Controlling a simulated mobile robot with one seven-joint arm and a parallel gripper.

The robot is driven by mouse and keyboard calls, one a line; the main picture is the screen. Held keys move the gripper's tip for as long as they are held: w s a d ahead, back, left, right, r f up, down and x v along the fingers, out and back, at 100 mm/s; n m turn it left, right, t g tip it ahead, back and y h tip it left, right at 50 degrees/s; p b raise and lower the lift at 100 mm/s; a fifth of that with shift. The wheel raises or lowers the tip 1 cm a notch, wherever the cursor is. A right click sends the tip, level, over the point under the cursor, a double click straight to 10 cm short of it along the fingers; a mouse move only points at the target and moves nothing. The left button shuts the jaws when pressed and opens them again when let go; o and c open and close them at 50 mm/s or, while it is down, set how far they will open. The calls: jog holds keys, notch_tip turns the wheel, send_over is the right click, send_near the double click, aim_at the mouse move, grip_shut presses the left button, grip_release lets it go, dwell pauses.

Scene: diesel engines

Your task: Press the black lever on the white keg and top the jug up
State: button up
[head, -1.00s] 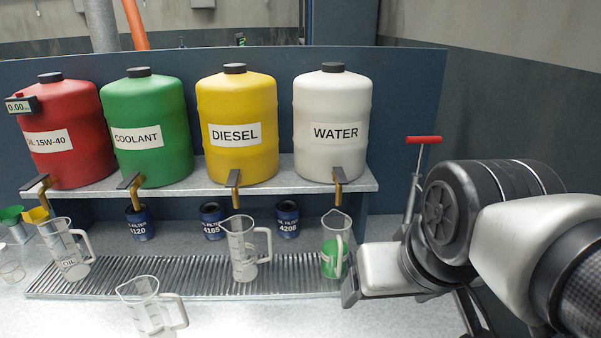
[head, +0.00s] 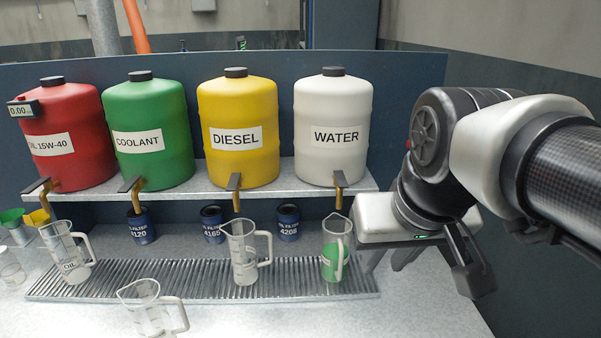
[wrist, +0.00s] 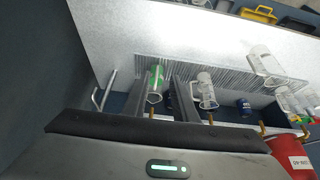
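The white keg (head: 333,110), labelled WATER, stands at the right end of the shelf. Its brass tap carries a black lever (head: 340,178) at the shelf's front edge. A clear jug (head: 335,246) with green contents stands upright on the drip grille below that tap. It also shows in the wrist view (wrist: 156,82), between my fingers as seen from there. My gripper (head: 420,258) is to the right of this jug and below the lever, apart from both. In the wrist view my gripper (wrist: 158,90) has its two fingers apart, with nothing held.
Yellow DIESEL (head: 237,105), green COOLANT (head: 148,105) and red oil (head: 65,110) kegs line the shelf (head: 270,180). Other clear jugs stand on the grille (head: 180,278) and counter. Blue filters stand behind. A wall rises at the right.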

jog(key=shift+g, duration=0.5)
jog(key=w+r, duration=0.3)
jog(key=w, duration=0.1)
jog(key=w+r, duration=0.3)
jog(key=w, duration=0.2)
jog(key=w+r+p, duration=0.1)
jog(key=w+r, duration=0.2)
jog(key=w, duration=0.2)
jog(key=shift+w+a+r, duration=0.1)
jog(key=shift+r, duration=0.05)
grip_shut()
jog(key=w+r+g, duration=0.1)
jog(key=w+r, duration=0.1)
jog(key=w, duration=1.2)
jog(key=shift+w+d+p, duration=0.25)
jog(key=shift+p, duration=0.15)
